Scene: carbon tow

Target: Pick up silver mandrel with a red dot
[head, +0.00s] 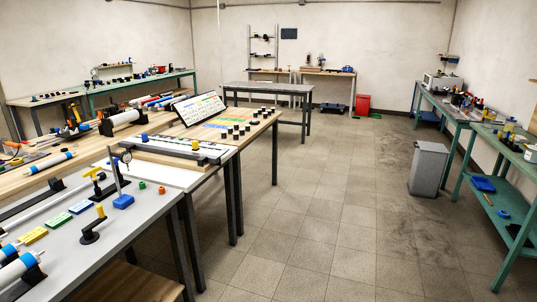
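Neither of my grippers shows in the head view. I cannot make out a red dot on any cylinder, so I cannot tell which thing is the silver mandrel. A pale cylinder with blue ends (18,270) lies on dark supports at the near left edge of the grey table. A thin pale rod (35,205) lies along the left side of that table. A white cylinder (122,118) and a slimmer blue-ended cylinder (50,162) lie on the wooden table behind.
A tilted board (199,108) stands farther back. A grey bin (428,168) stands on the right. The tiled floor (320,200) between the tables is clear.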

